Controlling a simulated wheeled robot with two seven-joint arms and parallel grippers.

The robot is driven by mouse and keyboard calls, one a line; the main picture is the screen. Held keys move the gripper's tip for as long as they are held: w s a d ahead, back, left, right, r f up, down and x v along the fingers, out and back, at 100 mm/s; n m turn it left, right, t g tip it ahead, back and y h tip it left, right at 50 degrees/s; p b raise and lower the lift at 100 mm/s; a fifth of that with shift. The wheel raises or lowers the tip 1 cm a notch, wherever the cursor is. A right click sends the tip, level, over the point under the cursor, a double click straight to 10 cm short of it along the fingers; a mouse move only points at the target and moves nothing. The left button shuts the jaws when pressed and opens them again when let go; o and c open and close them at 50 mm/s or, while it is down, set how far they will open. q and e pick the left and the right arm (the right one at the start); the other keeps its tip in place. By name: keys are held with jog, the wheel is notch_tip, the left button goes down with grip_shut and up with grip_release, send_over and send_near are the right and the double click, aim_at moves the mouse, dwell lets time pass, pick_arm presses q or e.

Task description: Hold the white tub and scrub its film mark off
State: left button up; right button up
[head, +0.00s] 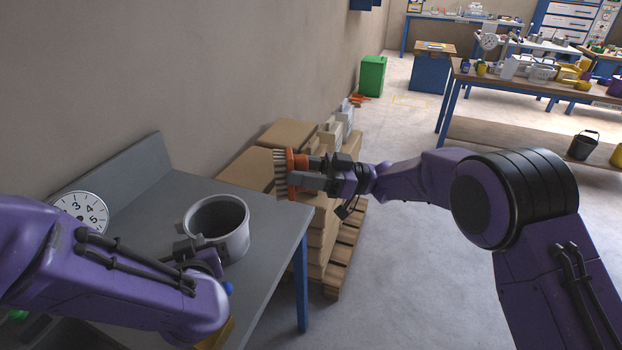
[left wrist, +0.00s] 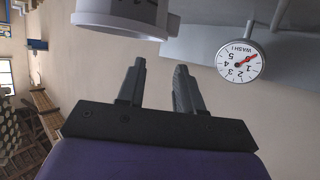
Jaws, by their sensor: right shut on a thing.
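The white tub (head: 216,222), greyish and open at the top, stands upright on the grey bench near its right edge. Its lower part shows at the top of the left wrist view (left wrist: 118,18), with a few dark marks on the wall; I cannot tell whether one is the film mark. My left gripper (head: 190,246) is at the tub's near side. In the left wrist view its two fingers (left wrist: 160,72) are apart with nothing between them. My right gripper (head: 312,174) is shut on an orange scrubbing brush (head: 291,160), bristles facing left, held in the air right of the tub.
A round dial (head: 82,210) stands at the bench's left; the left wrist view shows its WASH scale and red pointer (left wrist: 247,60). The grey bench (head: 150,215) has a raised back edge. Stacked cardboard boxes (head: 290,132) on a pallet stand behind the brush. Open floor lies to the right.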

aim_at(189, 227)
pick_arm(q)
jog(key=x, duration=1.2)
jog(key=shift+s, duration=0.1)
grip_shut()
